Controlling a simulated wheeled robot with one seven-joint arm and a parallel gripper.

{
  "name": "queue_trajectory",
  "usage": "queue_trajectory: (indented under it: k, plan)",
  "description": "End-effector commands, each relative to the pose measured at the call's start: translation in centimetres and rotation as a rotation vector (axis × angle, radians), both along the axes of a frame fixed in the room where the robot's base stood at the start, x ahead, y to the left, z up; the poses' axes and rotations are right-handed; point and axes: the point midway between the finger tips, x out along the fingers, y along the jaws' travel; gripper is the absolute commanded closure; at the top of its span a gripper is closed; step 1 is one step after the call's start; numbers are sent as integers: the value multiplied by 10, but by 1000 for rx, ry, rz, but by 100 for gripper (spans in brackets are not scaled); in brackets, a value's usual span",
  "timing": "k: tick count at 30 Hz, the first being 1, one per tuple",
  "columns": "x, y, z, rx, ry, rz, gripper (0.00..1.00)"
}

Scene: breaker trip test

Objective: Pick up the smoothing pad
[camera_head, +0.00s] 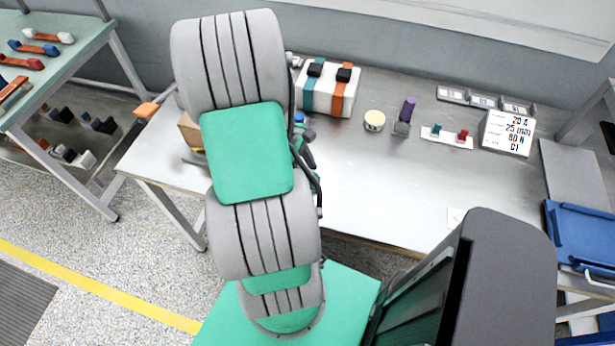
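I cannot pick out the smoothing pad for certain. A small round cream-topped piece (374,120) stands on the steel workbench (365,190), right of the white case. A purple cylinder on a grey block (404,115) stands to its right. Neither is clearly a pad. My grey and green arm rises across the picture and hides the left middle of the bench. My gripper's fingers do not show; they may be behind the arm. Small dark and blue parts show at the arm's right edge, too covered to name.
A white case with teal and orange straps (328,90) stands at the bench's back. A small white plate with green and red knobs (447,137), a label card (508,133) and a blue tray (580,237) are to the right. The bench's front middle is clear.

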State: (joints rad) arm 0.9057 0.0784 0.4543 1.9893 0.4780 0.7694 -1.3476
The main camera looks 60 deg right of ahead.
Motion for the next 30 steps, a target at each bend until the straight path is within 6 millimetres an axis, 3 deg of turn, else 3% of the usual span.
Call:
queue_trajectory:
  k: [8, 25, 30]
  plan:
    - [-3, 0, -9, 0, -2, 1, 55]
    - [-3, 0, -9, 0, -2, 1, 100]
    - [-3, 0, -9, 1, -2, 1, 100]
